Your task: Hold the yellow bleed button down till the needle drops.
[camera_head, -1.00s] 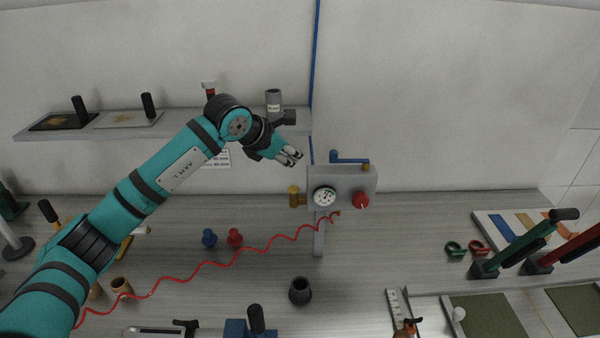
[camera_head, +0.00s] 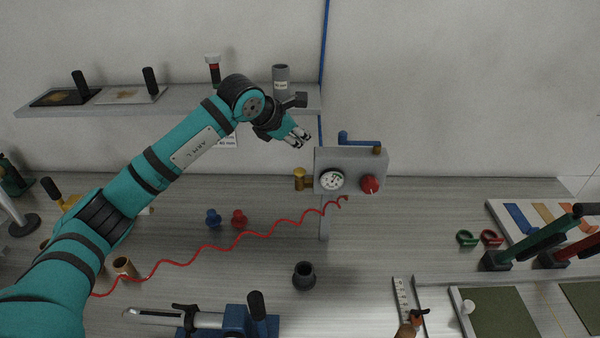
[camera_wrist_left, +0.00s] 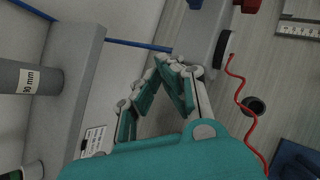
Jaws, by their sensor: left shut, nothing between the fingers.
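The yellow bleed button (camera_head: 299,173) stands upright at the left side of the grey valve box (camera_head: 350,163). The round dial gauge (camera_head: 331,180) is on the box's front; its needle is too small to read surely. My left gripper (camera_head: 302,138) is above the yellow button, apart from it, pointing down and right. It is shut and empty. In the left wrist view its fingertips (camera_wrist_left: 175,62) meet near the grey box (camera_wrist_left: 208,35). The yellow button cannot be made out there. My right gripper is not in view.
A red knob (camera_head: 370,184) and a blue lever (camera_head: 360,141) are on the box. A shelf (camera_head: 200,103) with a grey cylinder (camera_head: 281,82) is behind my arm. A red coiled hose (camera_head: 240,233) crosses the bench. A dark cup (camera_head: 304,276) stands in front.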

